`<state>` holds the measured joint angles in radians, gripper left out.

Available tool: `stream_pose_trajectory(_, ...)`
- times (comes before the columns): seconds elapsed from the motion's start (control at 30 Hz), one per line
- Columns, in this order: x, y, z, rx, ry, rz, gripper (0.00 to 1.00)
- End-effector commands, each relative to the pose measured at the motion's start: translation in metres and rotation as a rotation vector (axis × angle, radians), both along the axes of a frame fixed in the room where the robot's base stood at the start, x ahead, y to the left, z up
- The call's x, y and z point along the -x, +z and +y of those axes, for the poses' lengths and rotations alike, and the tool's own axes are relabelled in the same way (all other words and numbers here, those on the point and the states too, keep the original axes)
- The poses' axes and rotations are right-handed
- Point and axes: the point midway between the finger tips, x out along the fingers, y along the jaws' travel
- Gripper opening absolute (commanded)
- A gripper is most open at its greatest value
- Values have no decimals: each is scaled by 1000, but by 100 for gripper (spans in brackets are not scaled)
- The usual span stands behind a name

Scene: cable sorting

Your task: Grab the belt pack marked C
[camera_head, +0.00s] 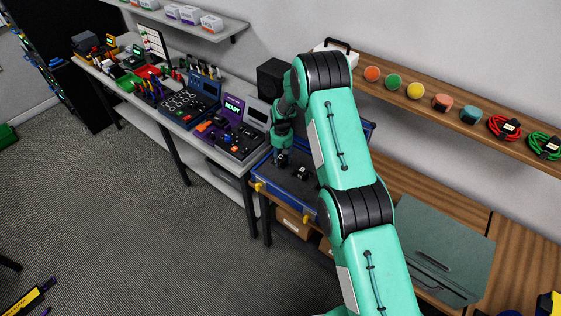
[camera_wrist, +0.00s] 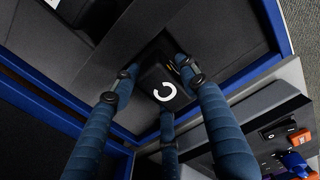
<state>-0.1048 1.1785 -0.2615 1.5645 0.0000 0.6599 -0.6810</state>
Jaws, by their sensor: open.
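The belt pack marked C (camera_wrist: 160,84) is a small black box with a white C on top, seen in the wrist view between my fingers. It sits in a dark slot of the blue-edged case (camera_wrist: 262,72). My gripper (camera_wrist: 160,100) is open, with its blue fingers spread around the pack; whether any finger touches it I cannot tell. In the head view my gripper (camera_head: 281,158) is over the left part of the blue case (camera_head: 290,202), and the C pack cannot be made out there. Another small black pack (camera_head: 302,172) with a white mark stands just right of my gripper.
A grey console (camera_head: 236,140) with a lit display stands just left of the case. A black box (camera_head: 270,78) is behind it. A wall shelf (camera_head: 420,88) holds coloured rolls and cable coils. A grey-green closed case (camera_head: 435,245) lies on the wooden bench at right.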

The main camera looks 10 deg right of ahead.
Motion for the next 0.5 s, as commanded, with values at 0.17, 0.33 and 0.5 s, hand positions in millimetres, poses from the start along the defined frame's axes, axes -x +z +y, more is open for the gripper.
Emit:
stream_pose_trajectory(0.17,0,0,0,0,0,0,44)
stream_pose_trajectory(0.33,0,0,0,0,0,0,26)
stream_pose_trajectory(0.5,0,0,0,0,0,0,8)
